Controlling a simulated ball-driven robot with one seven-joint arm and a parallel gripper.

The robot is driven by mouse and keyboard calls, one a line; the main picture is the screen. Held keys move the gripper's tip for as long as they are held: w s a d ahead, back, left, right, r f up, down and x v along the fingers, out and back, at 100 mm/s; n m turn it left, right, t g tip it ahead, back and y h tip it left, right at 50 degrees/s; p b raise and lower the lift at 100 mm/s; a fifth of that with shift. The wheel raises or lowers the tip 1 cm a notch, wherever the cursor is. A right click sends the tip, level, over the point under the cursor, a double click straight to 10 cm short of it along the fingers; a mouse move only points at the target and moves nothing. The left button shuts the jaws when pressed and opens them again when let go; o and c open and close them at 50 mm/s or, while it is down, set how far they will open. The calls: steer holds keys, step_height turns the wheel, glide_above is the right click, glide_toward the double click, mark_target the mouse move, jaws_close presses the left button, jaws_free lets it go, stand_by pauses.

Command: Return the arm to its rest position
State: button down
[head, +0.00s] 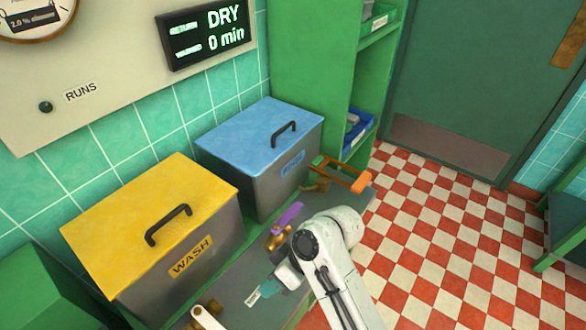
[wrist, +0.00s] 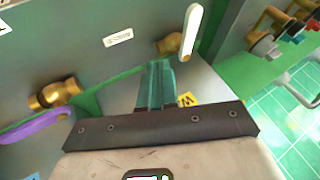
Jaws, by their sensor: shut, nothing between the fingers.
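My gripper (head: 266,288) shows in the head view at the lower middle, with teal fingers, at the end of my white arm. In the wrist view, the teal fingers (wrist: 157,82) are together with nothing between them. They are over the grey front ledge, between a brass valve with a purple handle (wrist: 35,128) and a brass valve with a white handle (wrist: 190,32). They appear clear of both handles. In the head view, the purple handle (head: 288,217) is just above my gripper and the white handle (head: 206,317) is at the lower left.
A yellow-lidded WASH tank (head: 165,222) and a blue-lidded tank (head: 262,148) stand along the tiled wall. An orange handle (head: 345,173) sticks out at the ledge's far end. Green shelves (head: 312,75) stand behind. The checkered floor (head: 440,240) on the right is open.

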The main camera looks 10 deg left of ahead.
steer(key=shift+d+f, duration=0.1)
steer(key=s+d+f+m+t+h, duration=0.1)
steer(key=s+d+f+m+h, duration=0.1)
steer(key=s+d+m, duration=0.2)
steer(key=s+d+f+m+t+h, duration=0.1)
steer(key=s+d+m, duration=0.4)
steer(key=s+d, duration=0.5)
steer(key=s+d+f+m+t+h, duration=0.1)
steer(key=s+d+f+m+h, duration=0.2)
steer(key=s+d, duration=0.5)
steer(key=d+m+h, duration=0.1)
steer(key=d, duration=1.2)
steer(key=c, duration=1.9)
jaws_free()
steer(key=shift+w, duration=0.1)
